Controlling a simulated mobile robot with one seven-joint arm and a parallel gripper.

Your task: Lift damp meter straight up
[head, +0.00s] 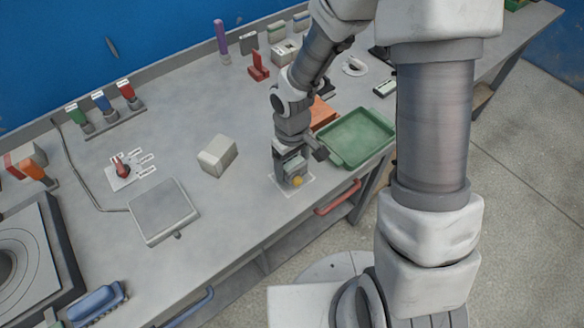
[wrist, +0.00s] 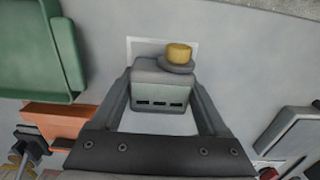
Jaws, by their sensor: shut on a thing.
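The damp meter (wrist: 160,92) is a small grey box with dark slots on its face and a yellow knob (wrist: 179,53) on a grey collar. In the wrist view it sits between the two fingers of my gripper (wrist: 165,100), which is shut on it. In the head view my gripper (head: 289,165) points down with the damp meter (head: 294,172) in it, over a white-outlined square (head: 308,188) on the bench. I cannot tell whether the meter touches the bench. Its sides are partly hidden by the fingers.
A green tray (head: 358,162) stands close to the right of my gripper, with an orange block (head: 322,113) behind it. A beige block (head: 217,156) and a grey flat plate (head: 163,211) lie to the left. The bench between block and gripper is clear.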

